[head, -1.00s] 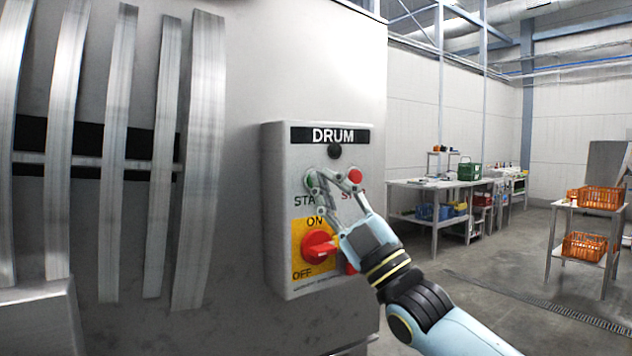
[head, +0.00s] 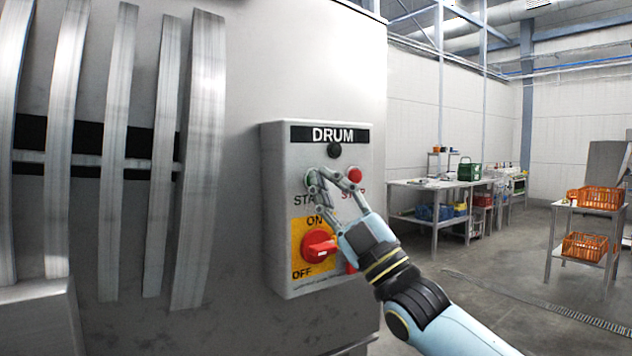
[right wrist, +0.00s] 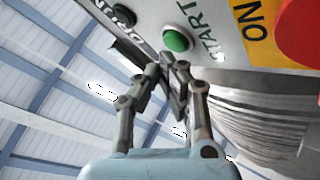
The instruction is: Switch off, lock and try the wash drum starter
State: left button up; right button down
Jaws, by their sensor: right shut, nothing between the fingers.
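The grey starter box (head: 279,215) labelled DRUM is fixed to the steel drum housing. It has a green START button (head: 308,181), a red STOP button (head: 355,175) and a red rotary switch (head: 316,246) on a yellow ON/OFF plate (head: 298,232). The switch grip points right; its exact setting is hard to tell. My right gripper (head: 316,176) is shut and empty, fingertips at the START button. The right wrist view shows the fingertips (right wrist: 170,68) close to the green button (right wrist: 177,40); contact is unclear. A red item (head: 351,268) is partly hidden behind this gripper. My left gripper is not in view.
Curved metal bands (head: 203,150) stand out from the housing left of the box. A workbench (head: 412,184) with bins stands behind on the right. A rack with orange crates (head: 596,198) stands at far right. The floor between is clear.

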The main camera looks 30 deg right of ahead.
jog(key=shift+w, duration=0.2)
jog(key=shift+w+a+b, duration=0.1)
jog(key=shift+w+b, duration=0.25)
jog(key=shift+w, duration=0.1)
dwell(0.8)
jog(key=shift+s, duration=0.1)
jog(key=shift+s+p, duration=0.5)
jog(key=shift+s, duration=0.25)
jog(key=s+p, duration=0.2)
jog(key=s, duration=0.1)
jog(key=s+p, duration=0.1)
jog(key=s, duration=0.1)
jog(key=shift+d, duration=0.3)
dwell(0.6)
